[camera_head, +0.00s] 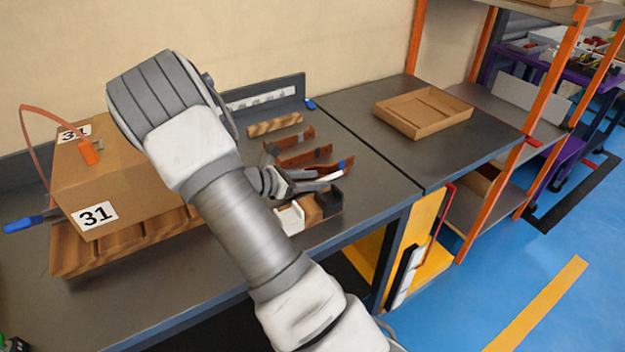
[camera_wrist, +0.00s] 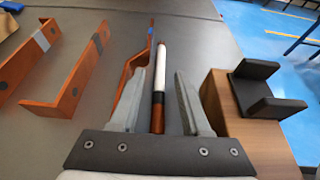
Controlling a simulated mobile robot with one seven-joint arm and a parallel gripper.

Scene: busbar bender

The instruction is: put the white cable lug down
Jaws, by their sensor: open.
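The white cable lug seems to be the thin rod with a white far part, a dark band and a copper-brown near end, in the wrist view (camera_wrist: 159,66). It lies between the two fingers of my gripper (camera_wrist: 161,78), with a gap on the right side; the left finger is close to it. In the head view its white part (camera_head: 331,175) shows at my fingertips. My gripper (camera_head: 312,182) is open, low over the workbench. Whether the lug rests fully on the bench is hard to tell. Its near end is partly hidden by the gripper body.
A copper bracket with a blue band (camera_wrist: 133,72) lies close left of the lug. Two more copper brackets (camera_wrist: 84,72) lie further left. A wooden block with a black U-shaped holder (camera_wrist: 262,92) stands close right. A cardboard tray (camera_head: 422,108) is at the back right.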

